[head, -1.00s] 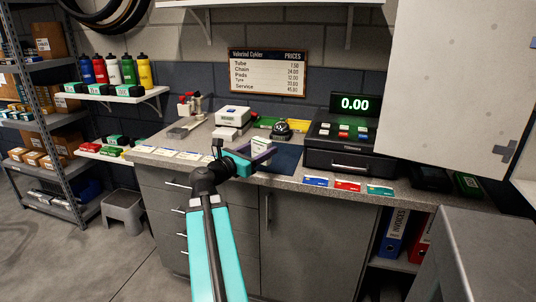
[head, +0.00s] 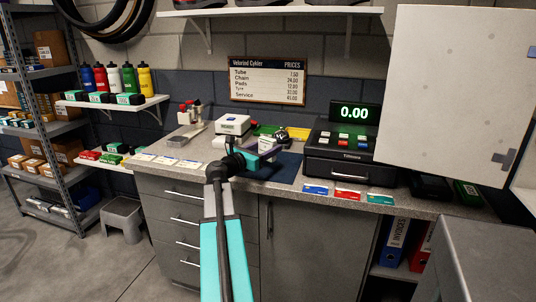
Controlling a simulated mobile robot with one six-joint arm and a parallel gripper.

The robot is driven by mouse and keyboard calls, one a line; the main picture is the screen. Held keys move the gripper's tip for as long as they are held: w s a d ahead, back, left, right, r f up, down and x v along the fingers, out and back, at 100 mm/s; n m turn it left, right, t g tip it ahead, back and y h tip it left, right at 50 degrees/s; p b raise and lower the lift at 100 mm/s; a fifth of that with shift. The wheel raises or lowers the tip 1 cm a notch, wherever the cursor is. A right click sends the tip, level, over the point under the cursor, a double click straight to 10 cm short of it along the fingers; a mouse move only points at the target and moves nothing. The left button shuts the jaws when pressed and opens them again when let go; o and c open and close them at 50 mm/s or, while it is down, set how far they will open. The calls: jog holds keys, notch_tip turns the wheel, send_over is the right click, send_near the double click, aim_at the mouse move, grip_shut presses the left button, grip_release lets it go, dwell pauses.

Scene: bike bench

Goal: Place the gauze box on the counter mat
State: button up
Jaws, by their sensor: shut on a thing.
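The gauze box (head: 265,143) is a small white box in my gripper (head: 266,153), in the head view. The arm and jaws hide much of the box. The counter mat (head: 287,170) is a dark blue flat sheet on the grey counter, under and around my gripper in the picture. I cannot tell whether the box touches the mat.
A black cash register (head: 350,153) stands right of the mat. A desk bell (head: 282,136) and a green-yellow tray (head: 298,133) are behind it. A white box (head: 232,124) stands behind left. Cards (head: 347,194) lie along the front edge. A pale cabinet door (head: 455,90) hangs at right.

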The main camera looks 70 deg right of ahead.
jog(key=shift+w+d+f, duration=0.1)
jog(key=shift+w+d, duration=0.1)
jog(key=shift+d, duration=0.8)
jog(key=shift+w+d+f, duration=0.1)
jog(key=shift+w+d, duration=0.05)
jog(key=shift+d, duration=0.85)
jog(key=shift+d, duration=0.25)
jog(key=shift+d+f, duration=0.25)
jog(key=shift+a+f, duration=0.1)
jog(key=shift+f, duration=1.45)
jog(key=shift+f, duration=0.15)
jog(key=o, duration=1)
